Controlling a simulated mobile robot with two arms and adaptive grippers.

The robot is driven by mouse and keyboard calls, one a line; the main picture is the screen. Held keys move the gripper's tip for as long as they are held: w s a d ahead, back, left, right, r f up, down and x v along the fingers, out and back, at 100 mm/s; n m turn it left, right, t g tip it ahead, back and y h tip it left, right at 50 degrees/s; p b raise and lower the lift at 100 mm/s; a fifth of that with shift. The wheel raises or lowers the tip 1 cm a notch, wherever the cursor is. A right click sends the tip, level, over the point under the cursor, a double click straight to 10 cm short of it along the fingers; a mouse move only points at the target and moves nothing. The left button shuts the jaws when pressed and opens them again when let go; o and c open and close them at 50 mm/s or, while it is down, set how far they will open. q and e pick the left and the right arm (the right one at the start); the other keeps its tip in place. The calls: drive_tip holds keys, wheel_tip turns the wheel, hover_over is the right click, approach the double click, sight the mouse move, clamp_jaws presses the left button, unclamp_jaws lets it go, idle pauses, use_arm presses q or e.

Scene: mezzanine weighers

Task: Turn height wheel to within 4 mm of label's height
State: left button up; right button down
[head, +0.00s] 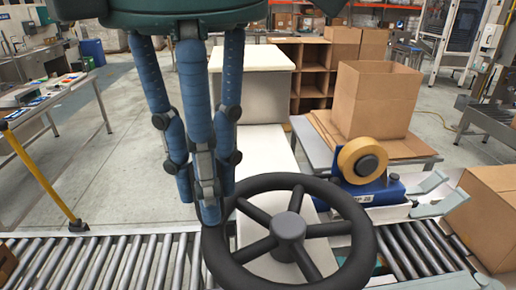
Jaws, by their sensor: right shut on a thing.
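The height wheel (289,227) is a dark handwheel with a round hub and several spokes, low in the middle of the head view, in front of the roller conveyor. My right gripper (209,190), with blue segmented fingers, reaches down from above. It is shut on the wheel's rim at the upper left, where its front fingertip overlaps the rim. Part of the rim there is hidden by the fingers. A small pale label (364,198) with dark print shows on the blue tape unit; its print is too small to read surely. I see no height scale. My left gripper is not in view.
The roller conveyor (110,262) crosses the front. The blue tape unit (378,188) carries a tan tape roll (362,160). An open carton (375,100) stands on a table behind. Another carton (492,212) is at right. A yellow post (45,182) stands left.

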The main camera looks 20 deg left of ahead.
drive_tip(key=c, duration=1.6)
unclamp_jaws()
drive_tip(key=shift+o, duration=0.2)
drive_tip(key=shift+r, duration=3.8)
